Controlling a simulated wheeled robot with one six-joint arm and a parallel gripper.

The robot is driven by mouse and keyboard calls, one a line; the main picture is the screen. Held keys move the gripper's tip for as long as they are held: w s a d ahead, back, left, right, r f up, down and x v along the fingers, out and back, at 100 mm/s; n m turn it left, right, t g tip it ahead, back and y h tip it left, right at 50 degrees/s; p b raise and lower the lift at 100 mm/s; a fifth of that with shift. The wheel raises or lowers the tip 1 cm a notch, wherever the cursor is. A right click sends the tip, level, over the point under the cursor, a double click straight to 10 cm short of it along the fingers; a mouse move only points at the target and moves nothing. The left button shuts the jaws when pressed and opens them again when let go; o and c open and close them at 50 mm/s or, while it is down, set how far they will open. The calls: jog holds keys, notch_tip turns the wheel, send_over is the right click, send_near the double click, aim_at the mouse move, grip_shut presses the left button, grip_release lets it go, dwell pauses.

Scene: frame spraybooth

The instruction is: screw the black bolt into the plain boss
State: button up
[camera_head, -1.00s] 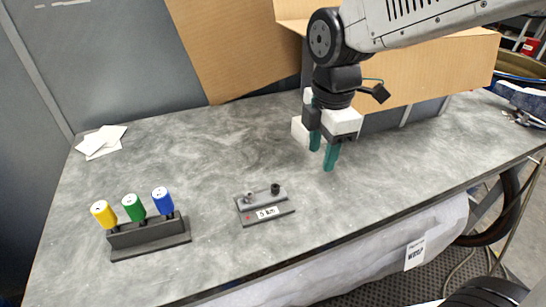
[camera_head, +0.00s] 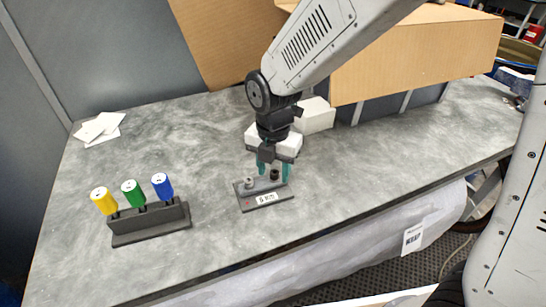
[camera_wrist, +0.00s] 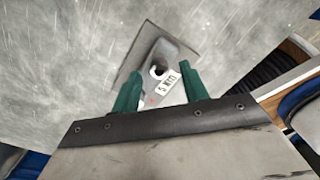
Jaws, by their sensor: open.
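A dark grey plate (camera_head: 285,197) lies on the table with a white label and a red dot. A small lighter grey boss (camera_head: 249,182) stands at its left. A short black upright piece (camera_head: 274,175), which looks like the black bolt, stands at its right. My gripper (camera_head: 274,169) is open and points down, its green fingers on either side of the black piece. In the wrist view a round piece with a hollow top (camera_wrist: 157,71) shows between the fingertips. The left finger hides part of the plate there. I cannot tell whether the fingers touch the piece.
A dark rack (camera_head: 150,224) with yellow, green and blue capped pieces stands at the left. White cards (camera_head: 98,128) lie at the back left. A white block (camera_head: 315,115) and a cardboard box (camera_head: 420,55) stand behind my gripper. The right of the table is clear.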

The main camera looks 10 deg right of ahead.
jog(key=shift+f, duration=0.25)
grip_shut()
jog(key=c, duration=0.8)
grip_release()
grip_shut()
jog(key=m, duration=0.4)
jog(key=shift+m, duration=0.3)
